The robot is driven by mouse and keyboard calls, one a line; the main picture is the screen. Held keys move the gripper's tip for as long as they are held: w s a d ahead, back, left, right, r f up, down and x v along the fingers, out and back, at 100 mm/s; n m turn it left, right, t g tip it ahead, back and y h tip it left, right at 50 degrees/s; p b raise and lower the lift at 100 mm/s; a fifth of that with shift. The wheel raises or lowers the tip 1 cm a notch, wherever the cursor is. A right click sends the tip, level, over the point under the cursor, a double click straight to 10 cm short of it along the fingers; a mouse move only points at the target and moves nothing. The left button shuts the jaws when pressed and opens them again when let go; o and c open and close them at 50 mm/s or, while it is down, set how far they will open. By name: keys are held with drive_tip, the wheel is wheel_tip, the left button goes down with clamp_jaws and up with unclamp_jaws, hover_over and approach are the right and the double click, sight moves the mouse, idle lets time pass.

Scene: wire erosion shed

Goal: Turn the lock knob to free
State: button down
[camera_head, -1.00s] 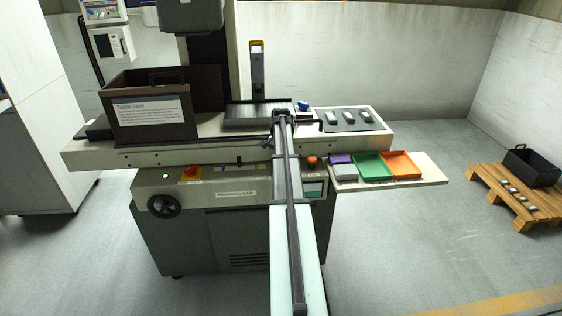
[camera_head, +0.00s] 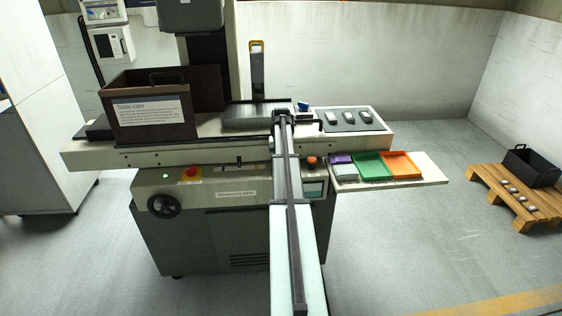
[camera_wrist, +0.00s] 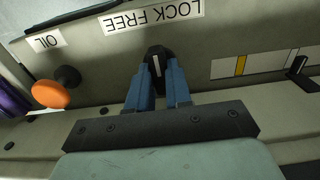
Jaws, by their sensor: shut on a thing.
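The lock knob (camera_wrist: 156,60) is black with a white line, on the machine's pale front panel in the wrist view. The line points roughly at the upside-down "LOCK FREE" label (camera_wrist: 150,16); I cannot tell which word it marks. My gripper (camera_wrist: 157,78) has its two blue fingers on either side of the knob, shut on it. In the head view my arm's end (camera_head: 284,118) is over the measuring table's front edge, and the knob is hidden there.
An orange button (camera_wrist: 50,92) and an "OIL" label (camera_wrist: 45,42) are left of the knob. A black lever (camera_wrist: 298,66) is at the right. A dark box (camera_head: 150,128) stands on the machine table. Green (camera_head: 372,167) and orange (camera_head: 402,166) trays sit at its right.

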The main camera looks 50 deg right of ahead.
drive_tip(key=n, duration=0.3)
drive_tip(key=shift+n, duration=2.2)
drive_tip(key=c, duration=1)
unclamp_jaws()
drive_tip(key=shift+c, duration=0.2)
wheel_tip(320, 180, up, 14)
drive_tip(key=shift+f, duration=0.1)
